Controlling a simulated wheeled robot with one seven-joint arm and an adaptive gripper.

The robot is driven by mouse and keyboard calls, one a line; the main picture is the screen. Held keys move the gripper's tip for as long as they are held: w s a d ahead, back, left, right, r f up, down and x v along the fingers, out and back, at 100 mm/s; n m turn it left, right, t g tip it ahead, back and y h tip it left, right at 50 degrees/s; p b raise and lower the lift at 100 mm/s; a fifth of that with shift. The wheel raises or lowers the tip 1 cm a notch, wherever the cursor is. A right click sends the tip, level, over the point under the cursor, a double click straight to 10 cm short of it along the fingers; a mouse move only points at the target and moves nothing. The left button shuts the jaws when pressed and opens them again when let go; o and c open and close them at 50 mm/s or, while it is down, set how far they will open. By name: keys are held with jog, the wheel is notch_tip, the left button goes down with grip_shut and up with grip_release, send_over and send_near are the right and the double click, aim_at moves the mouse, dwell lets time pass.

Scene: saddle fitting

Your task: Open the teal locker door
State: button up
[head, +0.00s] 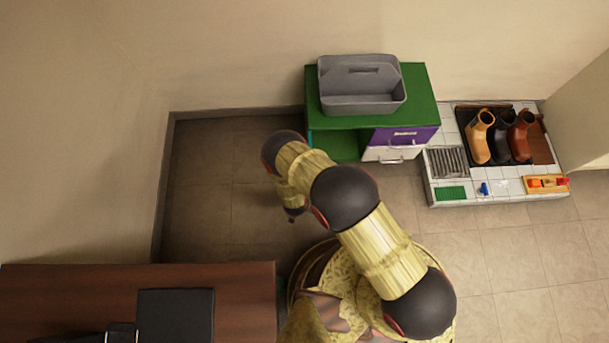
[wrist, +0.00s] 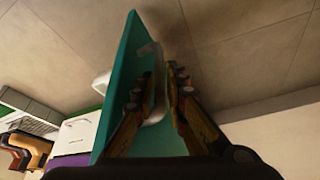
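The teal locker door (wrist: 122,60) fills the middle of the wrist view. It stands swung out from the cabinet, with a drawer front showing past its edge. The pale door handle (wrist: 157,105) lies between the two fingers of my gripper (wrist: 162,85), which appear closed on it. In the head view my gripper (head: 292,214) is mostly hidden under my arm, left of and in front of the green-topped cabinet (head: 422,100). The cabinet's left compartment shows a green inside (head: 343,146). The door itself is largely hidden there by my arm.
A grey caddy (head: 362,98) stands on the cabinet. Purple (head: 404,135) and white (head: 392,154) drawers are on its right side. A tiled platform (head: 500,187) with boots is farther right. A brown desk (head: 70,290) is at lower left. Floor left of the cabinet is clear.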

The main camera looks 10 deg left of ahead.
jog(key=o, duration=0.4)
jog(key=shift+s+d, duration=0.2)
jog(key=shift+c, duration=0.2)
jog(key=shift+s+d+f, duration=0.1)
jog(key=shift+s, duration=0.1)
jog(key=v, duration=1.2)
